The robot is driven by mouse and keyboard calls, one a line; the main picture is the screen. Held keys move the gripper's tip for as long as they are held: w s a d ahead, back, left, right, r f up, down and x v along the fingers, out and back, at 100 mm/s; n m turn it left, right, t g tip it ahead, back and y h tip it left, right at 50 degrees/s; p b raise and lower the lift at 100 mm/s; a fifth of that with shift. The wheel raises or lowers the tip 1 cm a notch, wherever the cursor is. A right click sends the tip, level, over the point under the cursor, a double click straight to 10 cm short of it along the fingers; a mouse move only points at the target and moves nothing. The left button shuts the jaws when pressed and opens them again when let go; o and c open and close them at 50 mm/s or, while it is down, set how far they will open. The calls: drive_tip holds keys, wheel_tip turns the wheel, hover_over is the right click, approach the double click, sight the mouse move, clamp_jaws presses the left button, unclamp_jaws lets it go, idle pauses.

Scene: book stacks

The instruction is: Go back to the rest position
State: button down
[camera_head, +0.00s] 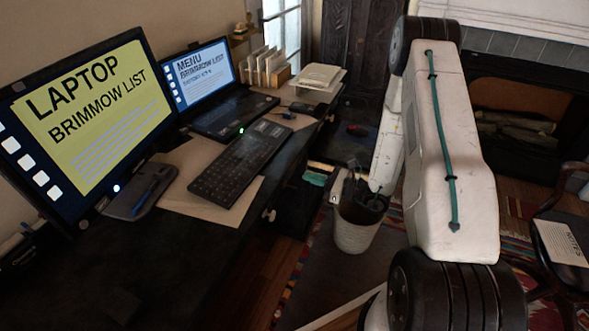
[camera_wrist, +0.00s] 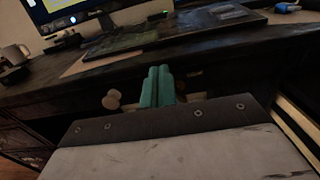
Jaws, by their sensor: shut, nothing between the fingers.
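My gripper (camera_head: 315,177) shows in the head view at the front edge of the dark desk (camera_head: 150,262), its teal fingers pointing left beside the drawers. In the wrist view, my gripper's teal fingers (camera_wrist: 157,86) are together with nothing between them. They appear in front of the desk front, just right of a round drawer knob (camera_wrist: 112,99). I cannot tell whether the fingers touch the desk. My white arm stands at the right of the head view, bent down toward the desk.
On the desk are a large monitor (camera_head: 95,125), a laptop (camera_head: 232,112), a keyboard (camera_head: 240,163) and papers (camera_head: 318,77). A chair (camera_head: 570,210) holding a notes booklet (camera_head: 562,243) stands at right. A patterned rug (camera_head: 300,270) covers the floor; a fireplace (camera_head: 525,115) is behind.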

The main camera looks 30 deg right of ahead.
drive_tip(key=shift+s+d, duration=0.1)
drive_tip(key=shift+s, duration=0.05)
drive_tip(key=s+a+r+n+g+y, duration=0.1)
drive_tip(key=s+a+r+n+g, duration=0.4)
drive_tip(key=s+r+n+g, duration=0.25)
drive_tip(key=s+a+r+n+g, duration=0.5)
drive_tip(key=s+r+n+g, duration=0.1)
drive_tip(key=s+n+g, duration=0.25)
drive_tip(key=s+r+n+t+h, duration=0.2)
drive_tip(key=s+r+n+h, duration=0.4)
drive_tip(key=r, duration=0.3)
drive_tip(key=s+d+r+n+t+h, duration=0.1)
drive_tip(key=s+r+n+h, duration=0.4)
drive_tip(key=s+r, duration=0.3)
wheel_tip(320, 180, up, 2)
drive_tip(key=shift+s+r+n+t+h, duration=0.1)
drive_tip(key=shift+s+n+t+h, duration=0.3)
drive_tip(key=shift+h, duration=0.5)
